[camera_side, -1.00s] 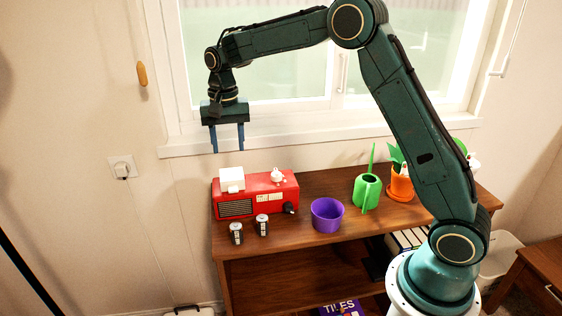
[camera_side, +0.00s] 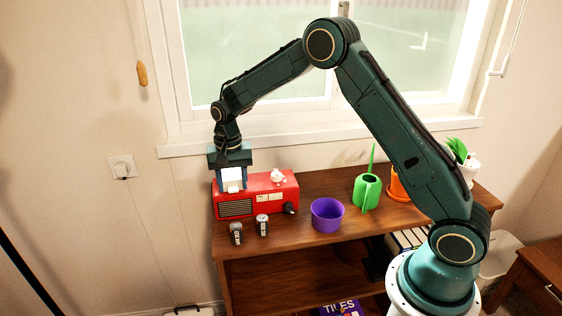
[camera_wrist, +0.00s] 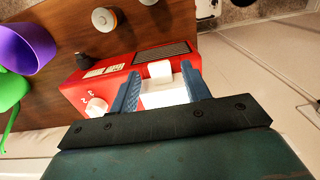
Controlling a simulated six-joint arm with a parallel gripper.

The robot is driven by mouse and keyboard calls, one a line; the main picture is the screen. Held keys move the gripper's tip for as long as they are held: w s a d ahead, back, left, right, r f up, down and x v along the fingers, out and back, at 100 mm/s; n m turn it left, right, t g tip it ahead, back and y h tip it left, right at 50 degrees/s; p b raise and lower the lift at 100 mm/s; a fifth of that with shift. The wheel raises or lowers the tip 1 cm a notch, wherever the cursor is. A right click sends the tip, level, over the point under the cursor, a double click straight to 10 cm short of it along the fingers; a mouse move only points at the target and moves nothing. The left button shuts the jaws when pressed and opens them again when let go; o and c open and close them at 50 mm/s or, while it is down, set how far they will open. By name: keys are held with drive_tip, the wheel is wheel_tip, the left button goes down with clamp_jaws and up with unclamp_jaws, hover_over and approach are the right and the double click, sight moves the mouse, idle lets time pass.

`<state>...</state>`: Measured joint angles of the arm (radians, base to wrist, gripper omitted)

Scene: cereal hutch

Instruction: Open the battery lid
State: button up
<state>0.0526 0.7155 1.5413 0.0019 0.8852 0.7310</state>
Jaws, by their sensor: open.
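The red radio (camera_side: 265,191) stands on the wooden hutch top. A white battery lid (camera_side: 232,178) with a raised tab sits at the left end of its top face. In the wrist view the white lid (camera_wrist: 163,95) lies between the two blue fingers. My gripper (camera_side: 232,184) is open, pointing down, with one finger on each side of the lid. It also shows in the wrist view (camera_wrist: 163,90). I cannot tell whether the fingers touch the lid. Two batteries (camera_side: 236,233) (camera_side: 262,225) stand upright in front of the radio.
A purple bowl (camera_side: 327,214), a green watering can (camera_side: 367,190) and an orange pot (camera_side: 399,186) stand to the right. The window sill (camera_side: 290,137) runs behind.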

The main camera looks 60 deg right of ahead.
clamp_jaws()
idle(0.3)
